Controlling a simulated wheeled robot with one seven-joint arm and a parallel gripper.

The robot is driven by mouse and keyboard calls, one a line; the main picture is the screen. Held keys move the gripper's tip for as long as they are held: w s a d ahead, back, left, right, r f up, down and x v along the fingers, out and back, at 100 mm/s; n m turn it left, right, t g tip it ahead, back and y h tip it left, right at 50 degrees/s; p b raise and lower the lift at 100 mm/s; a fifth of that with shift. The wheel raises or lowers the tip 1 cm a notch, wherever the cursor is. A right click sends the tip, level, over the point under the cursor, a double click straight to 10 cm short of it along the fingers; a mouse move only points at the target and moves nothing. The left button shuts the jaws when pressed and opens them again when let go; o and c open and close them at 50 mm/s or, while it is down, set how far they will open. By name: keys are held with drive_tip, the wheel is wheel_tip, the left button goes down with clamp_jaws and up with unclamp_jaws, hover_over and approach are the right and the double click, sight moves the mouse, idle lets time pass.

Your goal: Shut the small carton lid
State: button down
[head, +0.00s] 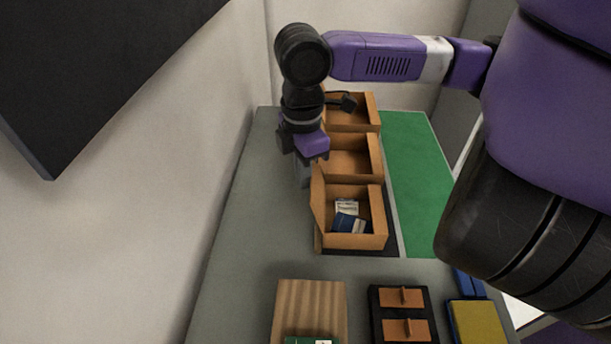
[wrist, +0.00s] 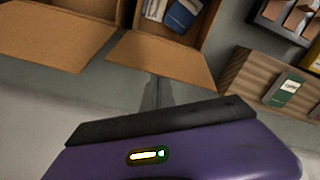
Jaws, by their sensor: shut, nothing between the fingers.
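Cardboard cartons stand in a row in the head view. The nearest carton (head: 375,240) is open and holds a white and a blue small box (head: 348,222). Its lid flap (head: 318,200) stands open along the left side; in the wrist view this flap (wrist: 160,58) spreads outward from the carton. My gripper (head: 305,177) is shut and empty, just left of the cartons, by the far end of that flap. In the wrist view its fingers (wrist: 157,92) are at the flap's outer edge; I cannot tell whether they touch it.
A middle carton (head: 355,160) and a far carton (head: 360,110) stand behind, both open. The middle one's flap (wrist: 55,35) shows beside my fingers. A wooden block (head: 312,300) and a black tray (head: 400,312) lie nearer. Grey table left of the cartons is clear.

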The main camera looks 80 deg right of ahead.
sight(322, 199)
drive_tip(key=shift+s+d+f, duration=0.1)
drive_tip(key=shift+s+d, duration=0.05)
drive_tip(key=shift+s, duration=0.95)
drive_tip(key=shift+s+d, duration=0.1)
drive_tip(key=shift+s, duration=1)
drive_tip(key=shift+w, duration=0.75)
wheel_tip(322, 199, up, 7)
drive_tip(key=p, duration=0.6)
